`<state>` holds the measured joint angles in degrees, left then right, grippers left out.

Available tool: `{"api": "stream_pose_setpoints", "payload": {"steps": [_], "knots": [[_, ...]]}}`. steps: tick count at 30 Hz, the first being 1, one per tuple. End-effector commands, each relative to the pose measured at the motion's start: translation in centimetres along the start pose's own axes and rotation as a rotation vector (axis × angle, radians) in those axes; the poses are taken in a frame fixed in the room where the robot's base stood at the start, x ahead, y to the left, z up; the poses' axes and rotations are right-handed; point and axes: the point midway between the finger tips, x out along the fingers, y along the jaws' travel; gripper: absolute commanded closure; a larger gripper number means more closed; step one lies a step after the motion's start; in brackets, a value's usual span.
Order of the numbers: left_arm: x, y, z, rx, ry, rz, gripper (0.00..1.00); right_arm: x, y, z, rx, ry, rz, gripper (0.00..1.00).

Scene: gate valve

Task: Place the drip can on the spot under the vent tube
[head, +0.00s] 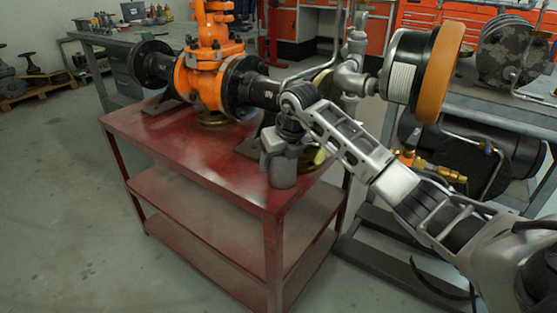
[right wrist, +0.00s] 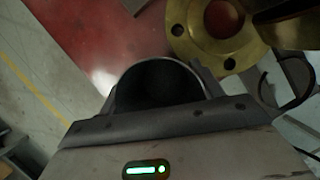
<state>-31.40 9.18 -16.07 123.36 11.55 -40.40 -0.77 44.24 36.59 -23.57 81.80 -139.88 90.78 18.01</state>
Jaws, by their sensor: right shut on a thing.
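The drip can (head: 284,172) is a grey cylinder at the front right corner of the red table. My right gripper (head: 276,142) is shut on it near its top. In the right wrist view the can's dark open mouth (right wrist: 158,84) shows between the fingers, over or near the red top. I cannot tell whether its base touches the table. A thin grey tube (head: 312,69), possibly the vent tube, bends beside the pipe behind my wrist. The spot under it is hidden or not distinguishable. My left gripper is not in view.
An orange gate valve (head: 208,72) with dark flanged pipe stands on the red table (head: 185,150). A brass flange (right wrist: 218,42) is close to the can. An orange-rimmed wheel (head: 441,72) stands right, above my forearm. The table's front left is clear.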

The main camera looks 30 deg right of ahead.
Motion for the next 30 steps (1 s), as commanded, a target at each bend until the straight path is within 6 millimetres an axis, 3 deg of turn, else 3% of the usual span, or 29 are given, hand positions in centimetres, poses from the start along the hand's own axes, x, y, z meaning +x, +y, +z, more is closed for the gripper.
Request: {"api": "stream_pose_setpoints", "payload": {"steps": [4,5,7,16,21,30], "knots": [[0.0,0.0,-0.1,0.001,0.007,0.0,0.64,0.2,0.0,-0.1,0.0,-0.001,0.0,0.59],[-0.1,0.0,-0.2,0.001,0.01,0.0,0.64,0.3,0.0,-0.1,0.0,0.0,0.0,0.32],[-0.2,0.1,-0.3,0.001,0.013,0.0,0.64,0.2,0.0,-0.1,0.0,0.0,0.001,0.13],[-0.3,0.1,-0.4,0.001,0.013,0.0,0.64,0.1,0.0,0.0,0.0,0.0,0.001,0.13],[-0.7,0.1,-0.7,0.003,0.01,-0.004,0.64,-1.7,-0.1,0.2,-0.002,-0.004,-0.004,0.13],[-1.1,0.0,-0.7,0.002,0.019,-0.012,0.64,-3.6,-0.4,-5.8,-0.004,0.002,-0.005,0.13]]}}
